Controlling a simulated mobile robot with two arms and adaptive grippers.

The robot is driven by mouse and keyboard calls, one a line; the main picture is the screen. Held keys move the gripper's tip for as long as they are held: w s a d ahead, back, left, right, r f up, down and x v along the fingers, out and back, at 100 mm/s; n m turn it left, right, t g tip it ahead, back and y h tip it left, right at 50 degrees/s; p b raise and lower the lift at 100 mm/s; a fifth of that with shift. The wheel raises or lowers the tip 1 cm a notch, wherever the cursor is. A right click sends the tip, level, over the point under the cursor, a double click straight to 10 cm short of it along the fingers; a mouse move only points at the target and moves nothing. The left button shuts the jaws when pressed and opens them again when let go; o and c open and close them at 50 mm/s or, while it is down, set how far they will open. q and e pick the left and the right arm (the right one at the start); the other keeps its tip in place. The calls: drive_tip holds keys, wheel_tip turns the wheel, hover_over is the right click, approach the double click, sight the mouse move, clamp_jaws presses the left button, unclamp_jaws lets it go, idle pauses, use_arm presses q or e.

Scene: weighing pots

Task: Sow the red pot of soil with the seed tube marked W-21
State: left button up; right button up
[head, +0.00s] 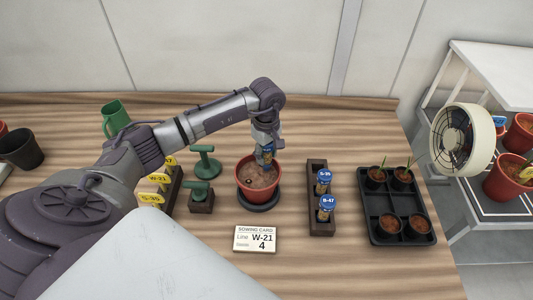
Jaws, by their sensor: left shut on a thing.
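The red pot (244,185) of brown soil stands on a dark round base (259,207) at the middle of the table. My left gripper (267,160) points down over the back of the pot and is shut on a small tube with some blue on it, probably a seed tube. Its marking cannot be read, and the fingers hide much of it. A small dark spot shows in the soil. A tube rack (319,223) to the right holds two blue-capped tubes, one marked B-47 (327,202) and one that seems S-39 (323,176). My right gripper is not in view.
A sowing card (255,239) reads W-21 and 4. A black seedling tray (398,237) is right, a fan (463,139) beyond. The front right table is clear.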

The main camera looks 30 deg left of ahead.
use_arm(q)
drive_tip(key=shift+f, duration=0.1)
drive_tip(key=shift+s+f, duration=0.15)
idle(1.1)
drive_tip(key=shift+r+p, duration=0.3)
drive_tip(key=shift+r, duration=0.85)
drive_tip(key=shift+r+p, duration=1.2)
drive_tip(key=shift+r, duration=1.6)
